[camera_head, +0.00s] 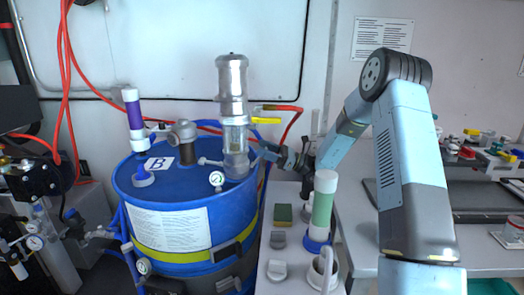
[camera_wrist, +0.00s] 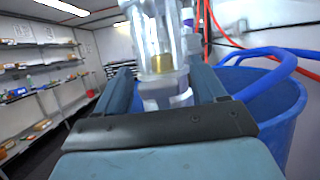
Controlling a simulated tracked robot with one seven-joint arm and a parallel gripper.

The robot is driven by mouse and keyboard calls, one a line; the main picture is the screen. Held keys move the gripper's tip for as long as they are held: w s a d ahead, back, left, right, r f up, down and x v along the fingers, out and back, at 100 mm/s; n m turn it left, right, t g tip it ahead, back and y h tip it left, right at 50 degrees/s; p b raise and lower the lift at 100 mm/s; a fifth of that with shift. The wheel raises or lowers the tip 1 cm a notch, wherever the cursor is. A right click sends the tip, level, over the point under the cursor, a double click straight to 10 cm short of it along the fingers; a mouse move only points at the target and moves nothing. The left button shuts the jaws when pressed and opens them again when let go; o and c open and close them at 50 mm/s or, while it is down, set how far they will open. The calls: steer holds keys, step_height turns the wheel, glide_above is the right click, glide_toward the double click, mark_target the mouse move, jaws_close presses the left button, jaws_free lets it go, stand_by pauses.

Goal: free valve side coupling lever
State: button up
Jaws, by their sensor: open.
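The silver pump (camera_head: 232,85) stands upright on the lid of the blue drum. A yellow lever (camera_head: 266,121) sticks out to the right of the pump, close to the end of the red hose. I cannot tell whether it is the coupling lever. My gripper (camera_head: 262,150) is just right of the pump's lower part and below the yellow lever. In the wrist view, my gripper (camera_wrist: 163,82) is open. Its fingers stand to either side of the pump's clear and brass-coloured section (camera_wrist: 161,62) in the picture. Contact cannot be told. No lever is clear in the wrist view.
The blue drum (camera_head: 170,220) carries a purple-banded tube (camera_head: 133,115) and a gauge (camera_head: 217,179). A green-banded bottle (camera_head: 322,205) stands on the bench below my arm. Blue hoses (camera_wrist: 275,65) lie right of my gripper. Red hoses hang at the far left.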

steer(key=v, duration=0.7)
steer(key=shift+d+f, duration=0.15)
steer(key=shift+d, duration=0.05)
